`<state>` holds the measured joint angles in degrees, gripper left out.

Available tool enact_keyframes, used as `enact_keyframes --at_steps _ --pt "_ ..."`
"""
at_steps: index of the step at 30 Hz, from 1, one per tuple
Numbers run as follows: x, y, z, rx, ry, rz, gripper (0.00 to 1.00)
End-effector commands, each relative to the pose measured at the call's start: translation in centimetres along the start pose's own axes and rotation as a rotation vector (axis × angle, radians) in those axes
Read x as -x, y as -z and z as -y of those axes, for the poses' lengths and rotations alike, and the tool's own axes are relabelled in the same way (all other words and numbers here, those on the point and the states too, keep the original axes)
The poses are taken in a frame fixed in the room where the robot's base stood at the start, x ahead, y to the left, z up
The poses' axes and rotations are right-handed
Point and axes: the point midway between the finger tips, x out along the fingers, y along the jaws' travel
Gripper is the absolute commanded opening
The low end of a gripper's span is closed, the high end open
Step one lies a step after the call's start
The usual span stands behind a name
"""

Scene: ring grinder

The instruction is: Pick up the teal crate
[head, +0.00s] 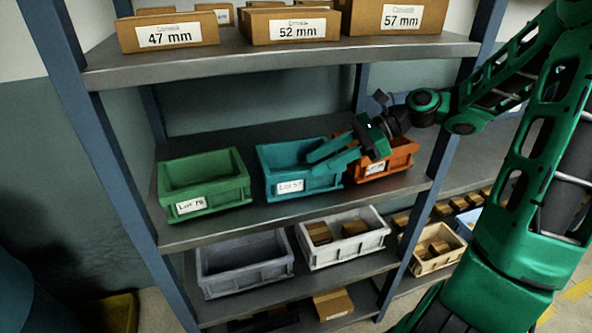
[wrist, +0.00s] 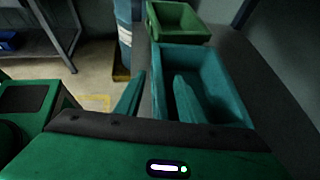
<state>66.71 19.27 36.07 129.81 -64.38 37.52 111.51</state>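The teal crate (head: 280,160) stands on the middle shelf between a green crate and an orange crate, with a white label on its front. It looks empty. My gripper (head: 312,163) reaches in from the right with its teal fingers apart, over the crate's right front part. In the wrist view my gripper (wrist: 160,78) is open. One finger is over the inside of the teal crate (wrist: 222,80) and the other is outside its near long wall, so the wall's rim shows between them. I cannot tell whether either finger touches the wall.
The green crate (head: 203,180) stands to the left and the orange crate (head: 398,157) to the right, partly behind my gripper. Cardboard boxes (head: 290,27) fill the shelf above. A grey crate (head: 243,264) and a white crate (head: 343,236) stand on the shelf below.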

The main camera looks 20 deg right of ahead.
Motion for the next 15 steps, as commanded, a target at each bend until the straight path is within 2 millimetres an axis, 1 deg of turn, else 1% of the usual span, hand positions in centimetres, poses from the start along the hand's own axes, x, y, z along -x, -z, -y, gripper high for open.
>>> enact_keyframes --at_steps 1,3,6,14,15 --pt "-0.8 0.0 -0.1 0.000 -0.003 0.001 0.36" --pt "-1.6 0.0 -0.1 0.000 -0.002 0.001 0.36" --pt "-2.2 0.1 0.0 -0.001 0.000 0.000 0.36" --pt "-2.5 0.1 0.0 0.000 0.002 -0.001 0.36" --pt "-2.5 0.1 0.0 0.000 0.002 -0.001 0.31"
